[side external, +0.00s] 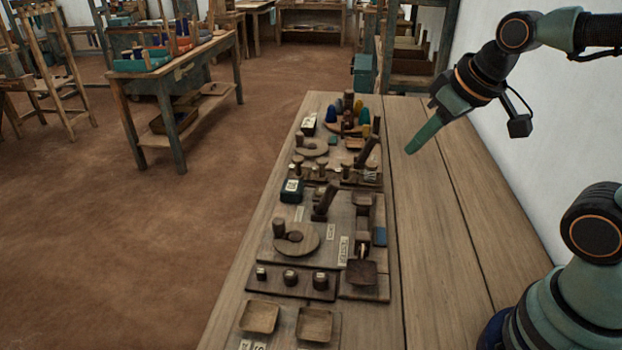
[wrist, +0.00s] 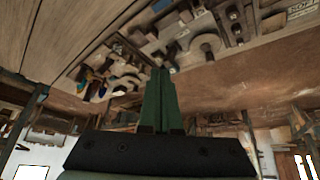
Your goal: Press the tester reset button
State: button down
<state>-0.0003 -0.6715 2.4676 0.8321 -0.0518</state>
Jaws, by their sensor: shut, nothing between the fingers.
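The tester board (side external: 330,230) lies on the table, with a round wooden disc (side external: 297,240), a tilted dark lever (side external: 325,203) and a small upright label (side external: 344,250). A wooden strip (side external: 305,290) in front of it carries three short knobs, one of them the middle knob (side external: 291,277). I cannot tell which part is the reset button; the labels are too small to read. My gripper (side external: 411,149) is shut and empty, pointing down and left above the bare planks, right of the boards and touching nothing. In the wrist view its green fingers (wrist: 160,78) are together, with the boards beyond them.
Two shallow wooden trays, the left one (side external: 260,317) and the right one (side external: 313,324), sit at the near end. Coloured cones (side external: 362,115) and further wooden fittings crowd the far end. The right side of the table (side external: 460,220) is bare, beside a white wall.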

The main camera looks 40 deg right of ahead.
jog(key=w+f+n+t, duration=0.2)
jog(key=w+f+n, duration=0.15)
jog(key=w, duration=0.95)
jog(key=n+t, duration=0.1)
jog(key=n, duration=0.4)
send_over(322, 192)
notch_tip(322, 192, down, 8)
jog(key=shift+s+d, duration=0.3)
jog(key=shift+d, duration=0.05)
jog(key=shift+f+m, duration=0.1)
jog(key=shift+m, duration=0.15)
jog(key=shift+f, duration=4.3)
jog(key=shift+f, duration=0.1)
jog(key=shift+d+f, duration=0.1)
jog(key=shift+f, duration=0.2)
